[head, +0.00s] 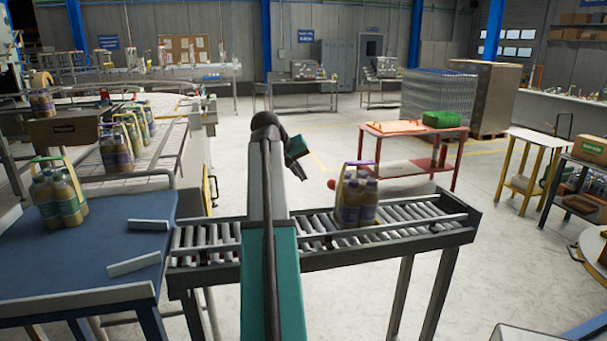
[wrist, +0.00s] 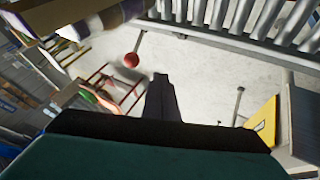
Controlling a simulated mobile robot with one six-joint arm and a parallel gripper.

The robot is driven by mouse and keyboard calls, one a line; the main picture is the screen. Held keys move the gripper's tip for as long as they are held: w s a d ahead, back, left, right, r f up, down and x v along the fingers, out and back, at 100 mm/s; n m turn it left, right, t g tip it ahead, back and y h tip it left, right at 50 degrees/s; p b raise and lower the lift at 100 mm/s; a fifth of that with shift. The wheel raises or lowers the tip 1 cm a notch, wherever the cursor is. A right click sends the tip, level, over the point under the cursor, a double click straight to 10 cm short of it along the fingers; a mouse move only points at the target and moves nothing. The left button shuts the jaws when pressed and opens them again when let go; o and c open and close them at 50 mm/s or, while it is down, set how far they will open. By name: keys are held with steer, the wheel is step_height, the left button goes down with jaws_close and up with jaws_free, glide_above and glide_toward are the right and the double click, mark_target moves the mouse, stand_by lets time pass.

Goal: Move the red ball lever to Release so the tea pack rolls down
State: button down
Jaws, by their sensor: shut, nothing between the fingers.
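The red ball (head: 331,184) of the lever shows just behind the roller conveyor, left of the tea pack. In the wrist view the red ball (wrist: 131,60) sits on a thin rod, left of and above my fingertips. The tea pack (head: 358,200), bottles with purple labels and a purple carrier top, stands upright on the rollers; part of it shows at the top left of the wrist view (wrist: 108,20). My gripper (wrist: 161,77) is shut and empty, apart from the ball. Any Release marking cannot be made out.
The roller conveyor (head: 440,237) crosses the front, with side rails; its right part is clear. A blue table (head: 70,262) with another bottle pack (head: 58,198) adjoins at left. A red table (head: 400,183) stands behind on open floor.

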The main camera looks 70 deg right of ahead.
steer(key=s+d+f+p, duration=0.4)
steer(key=d+f, duration=0.2)
steer(key=d, duration=0.1)
steer(key=shift+d, duration=0.4)
steer(key=shift+s+r, duration=0.1)
stand_by(0.5)
